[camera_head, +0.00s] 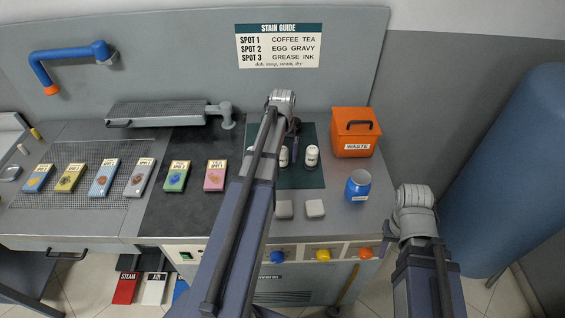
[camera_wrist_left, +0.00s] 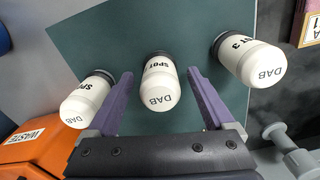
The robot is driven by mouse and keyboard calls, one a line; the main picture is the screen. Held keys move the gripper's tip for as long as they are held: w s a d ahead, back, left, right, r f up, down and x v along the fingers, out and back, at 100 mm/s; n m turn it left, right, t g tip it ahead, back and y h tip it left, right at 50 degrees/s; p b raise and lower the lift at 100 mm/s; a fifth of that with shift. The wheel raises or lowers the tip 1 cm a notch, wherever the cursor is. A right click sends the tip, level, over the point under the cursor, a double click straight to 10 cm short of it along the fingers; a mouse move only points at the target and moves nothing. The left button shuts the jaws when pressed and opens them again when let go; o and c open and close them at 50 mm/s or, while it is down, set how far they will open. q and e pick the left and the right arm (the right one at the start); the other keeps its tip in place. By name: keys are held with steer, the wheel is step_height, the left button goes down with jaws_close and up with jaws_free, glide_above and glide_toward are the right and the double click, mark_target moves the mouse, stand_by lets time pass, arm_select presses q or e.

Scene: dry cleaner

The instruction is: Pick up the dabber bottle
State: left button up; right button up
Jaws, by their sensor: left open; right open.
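Three white dabber bottles with dark collars sit on a dark green mat (camera_head: 312,181). In the left wrist view, the left bottle (camera_wrist_left: 88,100) is outside my fingers, the middle bottle (camera_wrist_left: 160,84) is between them, and the right bottle (camera_wrist_left: 250,62), with a 3 on its label, is outside. My left gripper (camera_wrist_left: 160,73) is open, with gaps beside the middle bottle.
An orange waste box (camera_head: 356,138) stands behind and right of the mat. A blue cup (camera_head: 357,187) and two pale pads (camera_head: 315,208) are near the front edge. Several fabric swatches (camera_head: 103,179) lie to the left. A large blue cylinder (camera_head: 515,170) stands at the far right.

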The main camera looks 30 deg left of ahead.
arm_select(q)
jaws_close()
stand_by(0.6)
steer(key=shift+r, duration=0.15)
step_height(320, 180, up, 10)
steer(key=p, duration=1)
step_height(320, 180, down, 7)
steer(key=b, duration=0.7)
